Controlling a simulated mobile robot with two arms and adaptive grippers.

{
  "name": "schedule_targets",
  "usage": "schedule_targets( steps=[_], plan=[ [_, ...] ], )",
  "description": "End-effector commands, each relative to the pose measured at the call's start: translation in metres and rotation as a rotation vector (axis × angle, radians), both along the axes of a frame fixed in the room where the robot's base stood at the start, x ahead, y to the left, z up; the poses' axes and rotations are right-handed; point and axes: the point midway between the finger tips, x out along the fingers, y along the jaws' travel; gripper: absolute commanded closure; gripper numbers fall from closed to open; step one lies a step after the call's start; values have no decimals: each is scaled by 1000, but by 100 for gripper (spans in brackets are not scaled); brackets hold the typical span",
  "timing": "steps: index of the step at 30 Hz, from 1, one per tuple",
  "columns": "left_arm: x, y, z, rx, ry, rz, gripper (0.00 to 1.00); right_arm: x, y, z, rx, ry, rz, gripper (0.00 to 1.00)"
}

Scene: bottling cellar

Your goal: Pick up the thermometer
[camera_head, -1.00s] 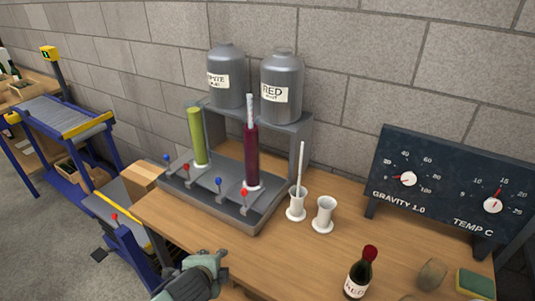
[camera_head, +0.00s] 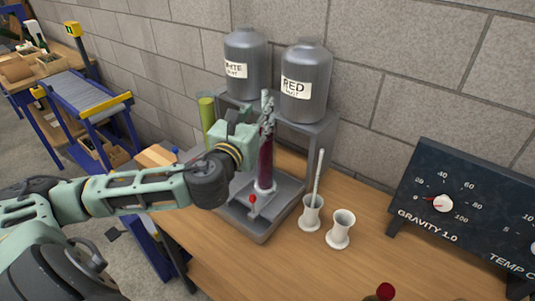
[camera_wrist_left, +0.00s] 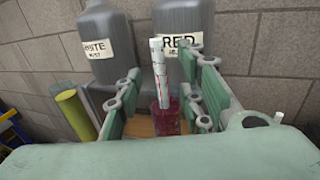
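A thin white rod, which looks like the thermometer (camera_head: 318,172), leans in a small white cup (camera_head: 311,216) right of the filling stand. A second white cup (camera_head: 340,232) beside it is empty. My left gripper (camera_head: 266,118) is at the top of the tall cylinder of red liquid (camera_head: 265,165), left of and above the cups. In the left wrist view, its fingers are open on either side of a white stem with red marks (camera_wrist_left: 158,72) standing in the red cylinder (camera_wrist_left: 165,122). I cannot tell whether they touch it. My right gripper is out of view.
Two grey tanks, RED (camera_head: 304,85) and WHITE (camera_head: 246,68), stand on a rack behind. A yellow-green cylinder (camera_head: 206,112) is left of my gripper. A dark gauge panel (camera_head: 465,215) stands at right.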

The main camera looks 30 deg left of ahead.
Motion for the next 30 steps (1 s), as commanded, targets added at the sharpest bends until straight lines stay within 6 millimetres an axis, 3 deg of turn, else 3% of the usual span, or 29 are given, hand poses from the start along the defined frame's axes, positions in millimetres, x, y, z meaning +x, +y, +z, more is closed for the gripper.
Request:
schedule_targets(
  steps=[4,12,22,30],
  plan=[
    [15,4,6,-4,-1,2,65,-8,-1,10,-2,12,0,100],
    [48,14,9,-4,0,2,65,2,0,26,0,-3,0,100],
    [54,14,6,-3,1,-1,65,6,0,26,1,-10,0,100],
    [54,15,6,-3,1,0,88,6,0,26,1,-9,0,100]
  ],
)
